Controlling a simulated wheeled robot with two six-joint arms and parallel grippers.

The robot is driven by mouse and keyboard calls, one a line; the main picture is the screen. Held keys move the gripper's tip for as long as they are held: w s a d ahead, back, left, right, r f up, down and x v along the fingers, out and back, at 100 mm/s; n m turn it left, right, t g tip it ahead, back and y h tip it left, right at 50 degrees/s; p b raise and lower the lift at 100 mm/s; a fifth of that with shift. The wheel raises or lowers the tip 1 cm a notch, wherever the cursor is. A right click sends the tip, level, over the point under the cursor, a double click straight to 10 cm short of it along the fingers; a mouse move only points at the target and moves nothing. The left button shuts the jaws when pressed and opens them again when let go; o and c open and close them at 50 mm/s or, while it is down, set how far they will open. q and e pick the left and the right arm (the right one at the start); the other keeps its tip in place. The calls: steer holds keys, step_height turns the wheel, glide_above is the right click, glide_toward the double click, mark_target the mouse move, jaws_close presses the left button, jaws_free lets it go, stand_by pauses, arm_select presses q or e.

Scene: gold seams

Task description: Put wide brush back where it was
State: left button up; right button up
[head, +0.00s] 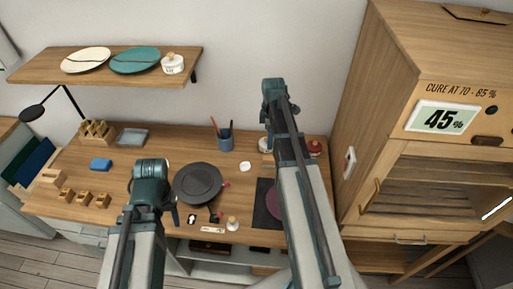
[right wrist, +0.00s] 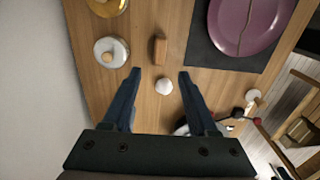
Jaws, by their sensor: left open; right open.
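I cannot pick out the wide brush with certainty. Thin-handled tools, perhaps brushes (head: 214,126), stand in a blue cup (head: 225,142) at the back of the desk. A small brown wooden piece (right wrist: 160,50) lies on the desk in the right wrist view; I cannot tell whether it is a brush. My right gripper (right wrist: 160,76) is open and empty above the desk, with a small white round thing (right wrist: 164,86) below, between its fingers in the picture. My left gripper (head: 172,212) is open near the dark round plate (head: 198,182); its fingers are partly hidden.
A purple plate (right wrist: 238,22) lies on a dark mat (right wrist: 203,52). Lidded jars (right wrist: 110,52) stand near the wall. Wooden holders (head: 83,197) and a blue block (head: 101,164) are at left. A cabinet reading 45% (head: 442,119) stands at right. A shelf (head: 120,74) hangs above.

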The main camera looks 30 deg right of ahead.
steer(key=s+a+m, duration=0.2)
steer(key=s+a, duration=0.3)
steer(key=a, duration=0.5)
steer(key=s+a+m, duration=0.3)
steer(key=s+a, duration=0.3)
steer(key=a, duration=0.4)
steer(key=s+a+m+h, duration=0.1)
steer(key=s+a, duration=0.4)
steer(key=a, duration=0.5)
steer(key=shift+s+a+m, duration=0.25)
steer(key=shift+m, duration=0.65)
